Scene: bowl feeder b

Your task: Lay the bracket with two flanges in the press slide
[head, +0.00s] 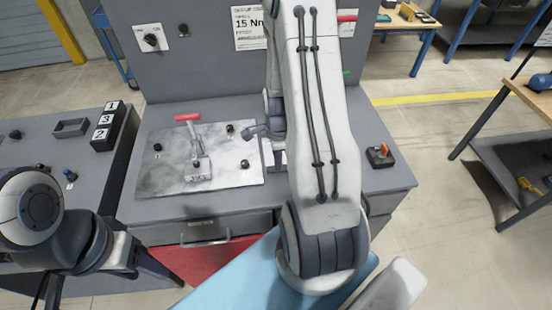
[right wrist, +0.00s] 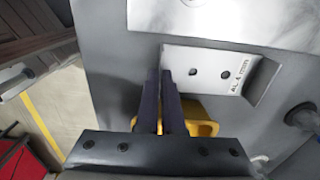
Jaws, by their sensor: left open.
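The bracket (right wrist: 205,72) is a pale metal plate with two holes, an "AL 4 mm" mark and a bent edge at its right, in the right wrist view. My right gripper (right wrist: 161,72) has its two dark fingers close together at the bracket's left edge and appears shut on it. In the head view my right arm hides most of this gripper and the bracket. My left gripper (head: 140,262) is open and empty at the lower left, in front of the bench. I cannot make out the press slide for certain.
A metal plate (head: 160,180) on the grey bench carries a red-handled clamp (head: 187,118) and dark knobs. A yellow part (right wrist: 203,118) lies behind my right fingers. Numbered black blocks (head: 104,128) stand at the left.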

